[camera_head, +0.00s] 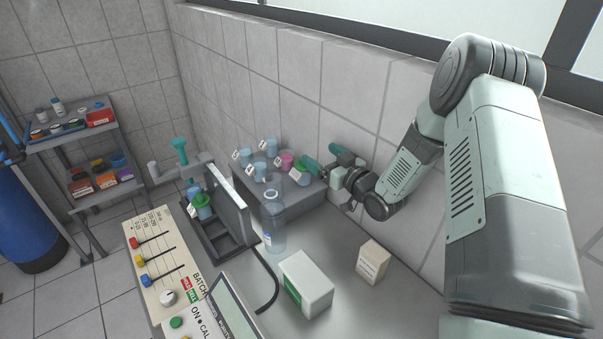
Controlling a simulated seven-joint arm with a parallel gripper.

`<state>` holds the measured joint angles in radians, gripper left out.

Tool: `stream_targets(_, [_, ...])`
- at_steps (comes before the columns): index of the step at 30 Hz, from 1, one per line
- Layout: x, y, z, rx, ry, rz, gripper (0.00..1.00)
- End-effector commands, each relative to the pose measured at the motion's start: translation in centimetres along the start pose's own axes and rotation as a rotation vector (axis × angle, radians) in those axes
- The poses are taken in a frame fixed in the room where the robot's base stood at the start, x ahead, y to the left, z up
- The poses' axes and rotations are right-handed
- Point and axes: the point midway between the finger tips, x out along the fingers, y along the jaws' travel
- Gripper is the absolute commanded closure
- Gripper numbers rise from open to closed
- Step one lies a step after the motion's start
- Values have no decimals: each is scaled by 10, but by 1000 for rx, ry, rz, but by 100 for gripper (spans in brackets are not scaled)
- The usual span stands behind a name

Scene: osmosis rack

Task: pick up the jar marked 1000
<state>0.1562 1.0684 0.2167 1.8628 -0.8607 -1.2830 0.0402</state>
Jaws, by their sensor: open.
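Several small jars with white tags stand on a grey block (301,202) against the tiled wall. Among them are light-blue jars (259,169) and one with pink contents (286,162). The tag writing is too small to read, so I cannot tell which jar is marked 1000. Another tagged jar with a green top (203,206) sits in the dark grey frame at the left. My gripper (323,160) is open at the right end of the block, its teal fingers close to the rightmost jars. Whether it touches one I cannot tell.
A clear bottle (273,222) stands in front of the block. A white-and-green box (306,284) and a small cream box (372,262) are on the bench. A control panel (164,264) with sliders is at the front left. Bench between the boxes and block is clear.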

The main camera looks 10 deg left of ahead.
Motion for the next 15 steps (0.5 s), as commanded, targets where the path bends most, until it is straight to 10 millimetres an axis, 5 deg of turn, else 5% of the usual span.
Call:
stream_targets(1, [0, -1, 23, 5, -3, -2, 12])
stream_targets(6, [1, 0, 64, 1, 0, -1, 12])
stream_targets(15, [31, -1, 74, -3, 4, -5, 12])
